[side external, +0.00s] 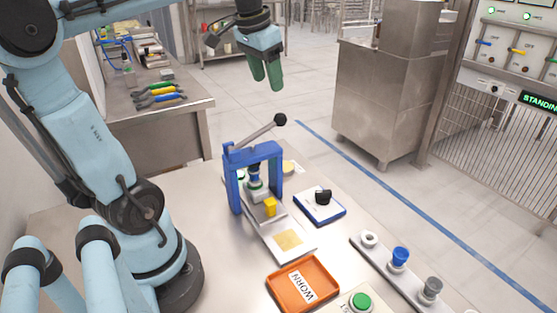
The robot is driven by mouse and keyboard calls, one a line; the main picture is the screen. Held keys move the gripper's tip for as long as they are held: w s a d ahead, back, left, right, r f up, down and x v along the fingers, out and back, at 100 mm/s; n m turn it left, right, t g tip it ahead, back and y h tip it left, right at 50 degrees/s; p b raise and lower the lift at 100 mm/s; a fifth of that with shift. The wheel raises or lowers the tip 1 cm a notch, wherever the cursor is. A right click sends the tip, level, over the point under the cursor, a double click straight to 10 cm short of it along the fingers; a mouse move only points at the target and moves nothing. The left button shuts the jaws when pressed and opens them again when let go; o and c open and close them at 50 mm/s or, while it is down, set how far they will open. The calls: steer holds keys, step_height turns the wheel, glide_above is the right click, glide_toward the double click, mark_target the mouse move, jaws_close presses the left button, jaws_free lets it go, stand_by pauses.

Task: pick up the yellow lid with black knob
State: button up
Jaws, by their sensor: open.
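My gripper (265,82) hangs in the air above and behind the blue press, with its green fingers pointing down. It is open, and I see nothing between the fingers. A pale yellow round piece (289,167) lies on the table just behind the press, partly hidden by its frame. No black knob shows clearly on it. A black knob-like piece (323,197) sits on a white pad with a blue rim (327,212), right of the press. I cannot tell whether either is the yellow lid. My gripper is well above and apart from both.
The blue press (233,190) has a black-balled lever (279,120) rising below my gripper. A small yellow block (270,206) is at its front. An orange tray (278,292) marked WORN, a green button (360,302) and a rail with fittings (415,291) are nearer.

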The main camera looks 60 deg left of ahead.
steer(key=s+a+f+n+g+h, duration=0.1)
steer(key=s+a+f+g, duration=0.15)
steer(key=a, duration=0.95)
steer(key=shift+t, duration=0.35)
steer(key=shift+w+d+f, duration=0.1)
steer(key=shift+w+f, duration=0.1)
steer(key=shift+f, duration=3.5)
steer(key=shift+w+f, duration=0.15)
steer(key=shift+f, duration=3.6)
steer(key=shift+w+d+f, duration=0.1)
steer(key=shift+w+f, duration=0.1)
steer(key=shift+f, duration=3.5)
steer(key=shift+c, duration=0.2)
jaws_close()
steer(key=shift+r, duration=0.1)
